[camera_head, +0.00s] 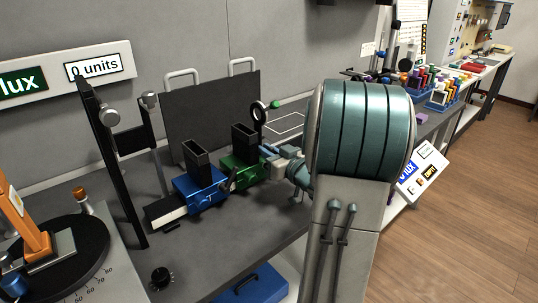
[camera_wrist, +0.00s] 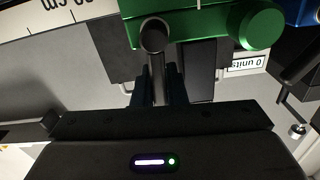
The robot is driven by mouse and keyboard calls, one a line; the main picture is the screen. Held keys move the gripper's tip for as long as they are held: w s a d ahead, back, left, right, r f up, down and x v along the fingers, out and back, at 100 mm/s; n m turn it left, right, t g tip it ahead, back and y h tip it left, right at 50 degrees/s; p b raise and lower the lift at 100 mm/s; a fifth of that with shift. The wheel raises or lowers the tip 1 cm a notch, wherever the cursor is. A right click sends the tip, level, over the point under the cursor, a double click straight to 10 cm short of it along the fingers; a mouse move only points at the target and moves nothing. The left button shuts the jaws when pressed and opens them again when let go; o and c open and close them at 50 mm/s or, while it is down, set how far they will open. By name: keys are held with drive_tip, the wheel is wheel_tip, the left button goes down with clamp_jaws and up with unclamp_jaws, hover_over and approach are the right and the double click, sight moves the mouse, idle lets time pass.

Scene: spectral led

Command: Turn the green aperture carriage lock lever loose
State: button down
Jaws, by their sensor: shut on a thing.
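The green aperture carriage (camera_head: 240,168) sits on the bench, right of a blue carriage (camera_head: 203,188). In the wrist view the green carriage (camera_wrist: 190,28) fills the top, with a round green knob (camera_wrist: 260,29) at its right. Its lock lever (camera_wrist: 154,38) is a dark grey round boss with a rod running down from it. My gripper (camera_head: 268,151) reaches the green carriage from the right. In the wrist view my gripper (camera_wrist: 158,85) is shut on the lever's rod, one dark finger on each side. The lever is too small to make out in the head view.
A dark upright panel with handles (camera_head: 210,110) stands behind the carriages. A black post (camera_head: 112,165) and a round dark turntable (camera_head: 75,250) are to the left. A ring on a stand (camera_head: 259,118) stands just behind the green carriage. The right bench holds several coloured items (camera_head: 440,92).

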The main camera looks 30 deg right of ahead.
idle(0.4)
drive_tip(key=c, duration=1.5)
unclamp_jaws()
drive_tip(key=shift+o, duration=0.2)
